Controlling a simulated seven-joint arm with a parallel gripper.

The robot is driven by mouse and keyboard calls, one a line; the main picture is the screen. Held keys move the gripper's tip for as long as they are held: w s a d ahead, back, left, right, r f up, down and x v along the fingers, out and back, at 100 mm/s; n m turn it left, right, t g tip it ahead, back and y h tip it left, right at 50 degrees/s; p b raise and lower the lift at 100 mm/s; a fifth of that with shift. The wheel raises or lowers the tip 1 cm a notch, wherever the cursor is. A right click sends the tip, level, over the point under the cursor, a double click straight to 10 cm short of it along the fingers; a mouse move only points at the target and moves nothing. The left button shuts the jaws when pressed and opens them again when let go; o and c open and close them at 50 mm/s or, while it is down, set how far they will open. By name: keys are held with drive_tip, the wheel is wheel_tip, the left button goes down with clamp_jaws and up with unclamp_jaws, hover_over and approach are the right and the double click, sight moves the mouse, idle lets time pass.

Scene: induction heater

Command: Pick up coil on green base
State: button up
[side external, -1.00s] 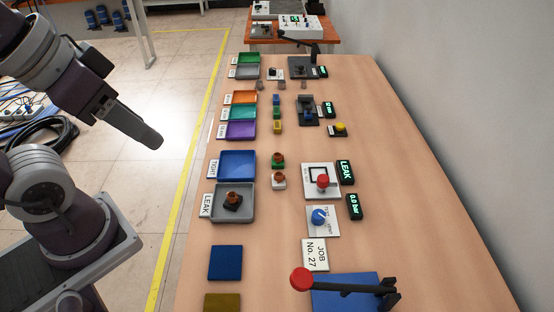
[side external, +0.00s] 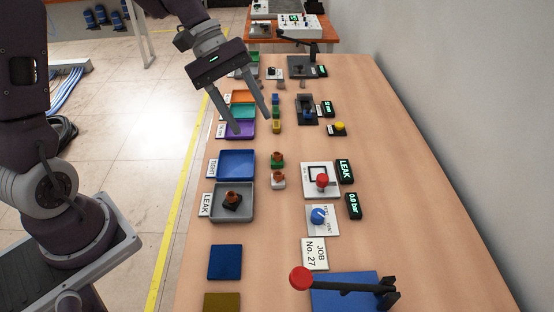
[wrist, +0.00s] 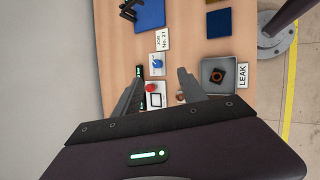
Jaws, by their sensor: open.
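A copper-coloured coil on a green base (side external: 278,158) stands upright on the wooden table, right of the blue tray marked TIGHT. A similar coil on a white base (side external: 278,178) stands just in front of it. My gripper (side external: 252,122) is open and empty, above the table near the purple tray, behind and left of the green-based coil and apart from it. In the wrist view my gripper's fingers (wrist: 160,74) are spread wide. A coil shows only partly beside the right finger there, and its base colour cannot be told.
A grey LEAK tray (side external: 218,214) holds a coil on a dark base. The blue TIGHT tray (side external: 237,165) is empty. A leak test plate with a red knob (side external: 322,181) and a blue dial (side external: 319,216) stand to the right. Small coloured blocks (side external: 277,113) stand behind the coils.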

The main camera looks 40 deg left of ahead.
drive_tip(key=w+a+f+n+t+h, duration=0.1)
drive_tip(key=w+a+f+n+h, duration=0.15)
drive_tip(key=w+f, duration=0.2)
drive_tip(key=w+a+f+n+h, duration=0.1)
drive_tip(key=w+a+f+n, duration=0.2)
drive_tip(key=f+n, duration=0.15)
drive_tip(key=n+t+h, duration=0.1)
drive_tip(key=n+t, duration=0.4)
drive_tip(key=n, duration=0.2)
approach(277, 153)
drive_tip(key=d+f, duration=0.1)
drive_tip(key=w+d+f, duration=0.1)
drive_tip(key=shift+d, duration=0.25)
drive_tip(key=x, duration=0.6)
drive_tip(key=shift+w+d, duration=0.1)
drive_tip(key=shift+w, duration=0.2)
drive_tip(key=shift+w+d, duration=0.2)
drive_tip(key=shift+d, duration=0.1)
clamp_jaws()
drive_tip(key=shift+f, duration=0.1)
